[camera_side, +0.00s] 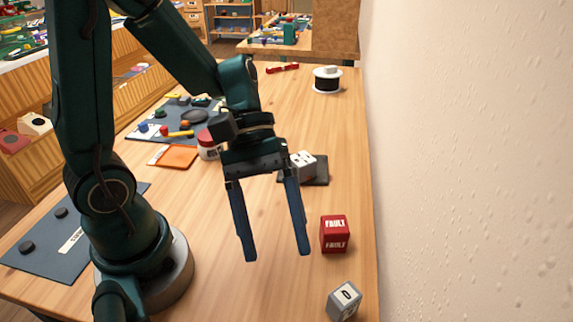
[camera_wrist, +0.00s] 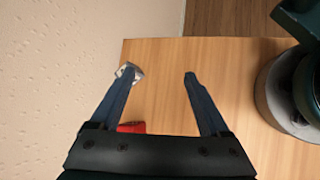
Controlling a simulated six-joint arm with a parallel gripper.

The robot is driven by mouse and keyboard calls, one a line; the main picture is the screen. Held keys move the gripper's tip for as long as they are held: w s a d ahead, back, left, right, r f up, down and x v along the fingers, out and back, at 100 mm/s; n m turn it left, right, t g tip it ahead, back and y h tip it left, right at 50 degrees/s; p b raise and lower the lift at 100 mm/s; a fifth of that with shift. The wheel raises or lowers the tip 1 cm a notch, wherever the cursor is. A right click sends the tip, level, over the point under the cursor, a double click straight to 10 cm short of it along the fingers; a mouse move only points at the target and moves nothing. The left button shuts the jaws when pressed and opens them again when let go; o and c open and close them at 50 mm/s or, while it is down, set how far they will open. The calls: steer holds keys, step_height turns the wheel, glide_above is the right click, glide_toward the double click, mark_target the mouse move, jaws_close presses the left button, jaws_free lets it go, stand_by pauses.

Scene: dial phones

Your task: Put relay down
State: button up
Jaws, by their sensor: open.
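My gripper (camera_side: 278,255) is open and empty, pointing down over the bare wood, left of a red cube marked FAULT (camera_side: 334,234). A grey block with a dark 0 on a white face (camera_side: 344,301) lies at the front right, apart from the fingers in the side view. In the wrist view the grey block (camera_wrist: 137,70) shows behind the left fingertip, and the red cube (camera_wrist: 131,127) is partly hidden by the left finger. Another grey-white block with dark spots (camera_side: 303,165) sits on a dark pad (camera_side: 320,177) behind the gripper. I cannot tell which block is the relay.
A wall (camera_side: 460,160) runs along the table's right edge. A black spool with white rims (camera_side: 327,80) stands at the back. A red-and-white jar (camera_side: 208,146), an orange tray (camera_side: 174,156) and a dark mat with small parts lie left.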

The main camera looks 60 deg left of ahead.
steer(key=a+r+m+t+y, duration=0.6)
steer(key=a+m+t+y, duration=0.1)
steer(key=a+m+y, duration=0.1)
steer(key=shift+s+a+t, duration=0.25)
steer(key=shift+a+t, duration=0.15)
steer(key=shift+a, duration=0.15)
